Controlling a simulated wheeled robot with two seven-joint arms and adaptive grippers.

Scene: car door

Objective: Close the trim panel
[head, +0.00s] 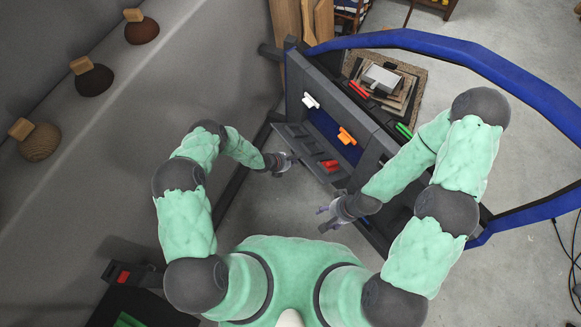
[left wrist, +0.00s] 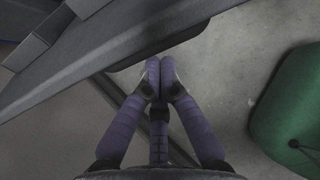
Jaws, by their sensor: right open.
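The car door (head: 418,42) has a blue frame and a dark grey inner side, and stands slanting across the head view. The dark grey trim panel (head: 297,143) juts out from the door's inner side like a lowered flap, leaving a blue recess (head: 326,124) exposed above it. My left gripper (head: 287,161) is at the panel's near left edge. In the left wrist view its purple fingers (left wrist: 160,72) are together with nothing visible between them, close beside the grey panel (left wrist: 120,45); contact is unclear. My right gripper (head: 325,215) is open and empty, in front of the door's lower part.
White (head: 310,101), orange (head: 347,136) and red (head: 330,165) pieces sit on the door side. A red piece (head: 359,90) and a green one (head: 403,131) lie behind. Knobs line the left wall (head: 60,110). Floor between my arms is clear.

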